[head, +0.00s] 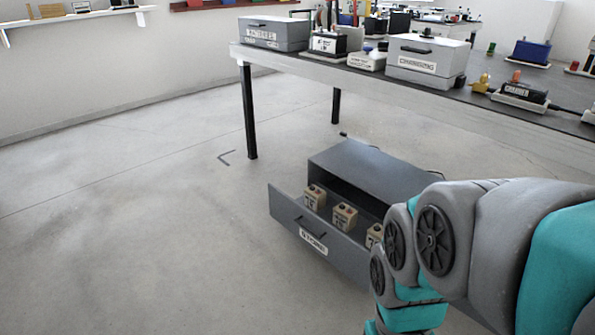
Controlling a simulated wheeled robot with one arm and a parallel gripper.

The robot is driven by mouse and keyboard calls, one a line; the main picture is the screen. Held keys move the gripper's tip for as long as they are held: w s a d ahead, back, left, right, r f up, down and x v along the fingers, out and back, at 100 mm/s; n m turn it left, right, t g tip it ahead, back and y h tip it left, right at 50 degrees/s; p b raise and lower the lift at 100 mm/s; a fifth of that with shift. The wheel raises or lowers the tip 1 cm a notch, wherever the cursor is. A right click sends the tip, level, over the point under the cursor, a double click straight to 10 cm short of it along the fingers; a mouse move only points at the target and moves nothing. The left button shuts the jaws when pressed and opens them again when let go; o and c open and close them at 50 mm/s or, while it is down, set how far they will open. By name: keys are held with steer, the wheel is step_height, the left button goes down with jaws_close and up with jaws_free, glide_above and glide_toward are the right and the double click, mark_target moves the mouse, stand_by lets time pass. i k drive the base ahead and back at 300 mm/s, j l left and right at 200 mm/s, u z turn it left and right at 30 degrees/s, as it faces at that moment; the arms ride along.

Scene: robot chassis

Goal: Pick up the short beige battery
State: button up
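Three short beige block-shaped items, likely the batteries, sit in a row in the open drawer of a dark grey cabinet on the floor. The left one (315,197) and the middle one (344,216) show well. The right one (374,235) is partly hidden by my arm. Each has a dark marking on its front, too small to read. The drawer (283,207) has a dark handle and a white label. The cabinet (368,170) stands beside and below the long table. My arm comes in from the lower right; my gripper is out of frame.
The table (455,105) holds grey labelled boxes, including one at its left end (275,33) and one nearer the middle (425,62), plus small devices. Its dark leg (249,115) stands left of the cabinet. The floor (130,235) to the left is clear.

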mark_target(345, 217)
steer(key=z, duration=1.6)
steer(key=u, duration=1.35)
steer(key=i+j+z, duration=0.1)
steer(key=i+j, duration=0.4)
steer(key=i+j+z, duration=0.15)
steer(key=i+j, duration=0.35)
steer(key=i+j+z, duration=0.1)
steer(key=i+j, duration=0.35)
steer(key=j, duration=0.15)
